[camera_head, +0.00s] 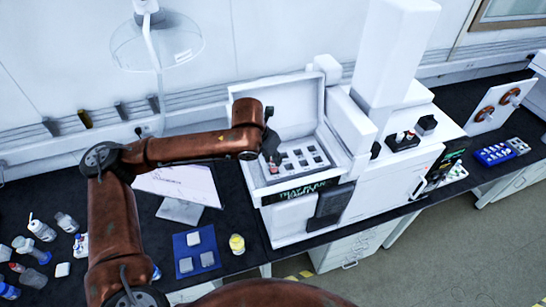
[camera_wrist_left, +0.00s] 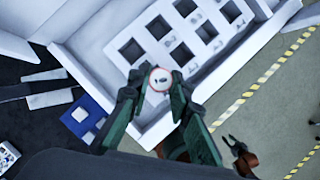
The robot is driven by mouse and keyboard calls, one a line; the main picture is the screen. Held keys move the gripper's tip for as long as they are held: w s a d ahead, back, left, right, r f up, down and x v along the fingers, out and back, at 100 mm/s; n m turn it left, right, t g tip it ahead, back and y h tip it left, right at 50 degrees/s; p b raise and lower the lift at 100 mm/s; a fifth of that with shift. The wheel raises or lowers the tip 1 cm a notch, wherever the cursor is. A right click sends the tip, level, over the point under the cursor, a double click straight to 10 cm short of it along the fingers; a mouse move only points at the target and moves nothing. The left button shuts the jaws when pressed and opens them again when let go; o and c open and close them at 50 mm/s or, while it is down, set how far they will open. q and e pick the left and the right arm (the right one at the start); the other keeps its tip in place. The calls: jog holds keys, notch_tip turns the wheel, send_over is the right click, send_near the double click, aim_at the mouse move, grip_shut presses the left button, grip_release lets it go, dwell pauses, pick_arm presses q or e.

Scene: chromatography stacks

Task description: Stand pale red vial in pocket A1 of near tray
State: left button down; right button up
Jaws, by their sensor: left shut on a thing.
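My left gripper (camera_head: 268,146) is over the near part of the tray in the white instrument's open bay. In the left wrist view its green fingers (camera_wrist_left: 158,92) are shut on the pale red vial (camera_wrist_left: 160,78), seen from the cap end with a number on it. The tray (camera_wrist_left: 190,60) has several square dark pockets with small labels, too small to read. The vial overlaps the tray's near edge in that view, in front of the pockets; its lower end is hidden. The tray also shows in the head view (camera_head: 291,170). A dark tip, possibly my right gripper (camera_wrist_left: 236,146), shows at lower right.
The bay's white walls and raised lid (camera_head: 275,95) surround the tray. A blue mat (camera_head: 188,254) with pale blocks, a yellow-topped jar (camera_head: 237,244) and several bottles lie on the black bench at left. A monitor (camera_head: 180,188) stands left of the instrument.

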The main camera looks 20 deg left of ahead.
aim_at(272, 163)
pick_arm(q)
jog(key=shift+f, duration=1.15)
jog(key=shift+f, duration=0.15)
jog(key=shift+f, duration=0.45)
jog(key=c, duration=1.7)
grip_release()
jog(key=shift+o, duration=0.5)
jog(key=o, duration=0.3)
